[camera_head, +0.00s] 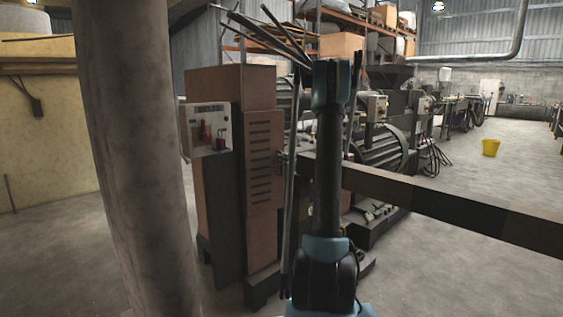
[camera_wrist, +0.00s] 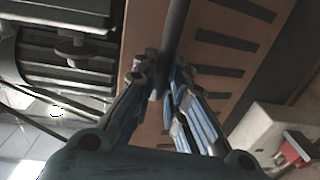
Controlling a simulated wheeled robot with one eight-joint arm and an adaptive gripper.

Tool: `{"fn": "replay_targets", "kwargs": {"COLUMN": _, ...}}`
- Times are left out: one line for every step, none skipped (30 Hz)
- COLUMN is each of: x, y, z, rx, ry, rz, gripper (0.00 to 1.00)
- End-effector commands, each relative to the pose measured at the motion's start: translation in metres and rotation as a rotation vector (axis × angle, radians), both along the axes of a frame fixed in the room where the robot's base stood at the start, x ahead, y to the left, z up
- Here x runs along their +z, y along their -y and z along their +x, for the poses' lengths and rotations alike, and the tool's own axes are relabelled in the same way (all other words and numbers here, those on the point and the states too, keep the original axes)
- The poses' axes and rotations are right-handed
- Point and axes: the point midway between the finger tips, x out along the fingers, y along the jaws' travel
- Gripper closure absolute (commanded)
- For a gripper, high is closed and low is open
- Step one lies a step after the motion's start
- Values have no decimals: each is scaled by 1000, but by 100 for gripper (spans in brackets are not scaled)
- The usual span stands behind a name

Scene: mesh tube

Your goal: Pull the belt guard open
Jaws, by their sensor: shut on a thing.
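The belt guard (camera_head: 262,185) is a tall brown-orange panel with a column of dark slots, at the centre left in the head view. It looks upright, beside a dark panel. In the wrist view, its slotted face (camera_wrist: 215,22) fills the upper right. My gripper (camera_wrist: 160,85) is shut on a dark round handle bar (camera_wrist: 176,28), which runs up between the fingers in front of the slotted face. The gripped part of the bar is hidden by the fingers. In the head view, my arm hides my gripper.
A grey control box (camera_head: 206,131) with red switches sits left of the guard. A thick round column (camera_head: 135,150) stands at the left. A dark beam (camera_head: 450,203) crosses the right.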

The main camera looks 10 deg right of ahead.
Motion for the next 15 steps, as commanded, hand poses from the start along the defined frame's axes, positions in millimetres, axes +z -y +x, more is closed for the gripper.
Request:
{"fn": "replay_targets", "kwargs": {"x": 0, "y": 1, "z": -8, "rx": 1, "ry": 1, "rz": -1, "gripper": 100}}
{"fn": "replay_targets", "kwargs": {"x": 0, "y": 1, "z": -12, "rx": 1, "ry": 1, "rz": -1, "gripper": 100}}
{"fn": "replay_targets", "kwargs": {"x": 0, "y": 1, "z": -18, "rx": 1, "ry": 1, "rz": -1, "gripper": 100}}
{"fn": "replay_targets", "kwargs": {"x": 0, "y": 1, "z": -22, "rx": 1, "ry": 1, "rz": -1, "gripper": 100}}
{"fn": "replay_targets", "kwargs": {"x": 0, "y": 1, "z": -26, "rx": 1, "ry": 1, "rz": -1, "gripper": 100}}
{"fn": "replay_targets", "kwargs": {"x": 0, "y": 1, "z": -31, "rx": 1, "ry": 1, "rz": -1, "gripper": 100}}
{"fn": "replay_targets", "kwargs": {"x": 0, "y": 1, "z": -35, "rx": 2, "ry": 1, "rz": -1, "gripper": 100}}
{"fn": "replay_targets", "kwargs": {"x": 0, "y": 1, "z": -39, "rx": 2, "ry": 1, "rz": -1, "gripper": 100}}
{"fn": "replay_targets", "kwargs": {"x": 0, "y": 0, "z": -43, "rx": 3, "ry": 1, "rz": -2, "gripper": 100}}
{"fn": "replay_targets", "kwargs": {"x": 0, "y": -1, "z": -46, "rx": 4, "ry": 1, "rz": -2, "gripper": 100}}
{"fn": "replay_targets", "kwargs": {"x": 0, "y": -1, "z": -49, "rx": 5, "ry": 2, "rz": -1, "gripper": 100}}
{"fn": "replay_targets", "kwargs": {"x": 1, "y": -2, "z": -53, "rx": 5, "ry": 2, "rz": -1, "gripper": 100}}
{"fn": "replay_targets", "kwargs": {"x": 1, "y": -3, "z": -56, "rx": 6, "ry": 2, "rz": -1, "gripper": 100}}
{"fn": "replay_targets", "kwargs": {"x": 1, "y": -3, "z": -58, "rx": 7, "ry": 2, "rz": -1, "gripper": 100}}
{"fn": "replay_targets", "kwargs": {"x": 1, "y": -4, "z": -61, "rx": 7, "ry": 2, "rz": -1, "gripper": 100}}
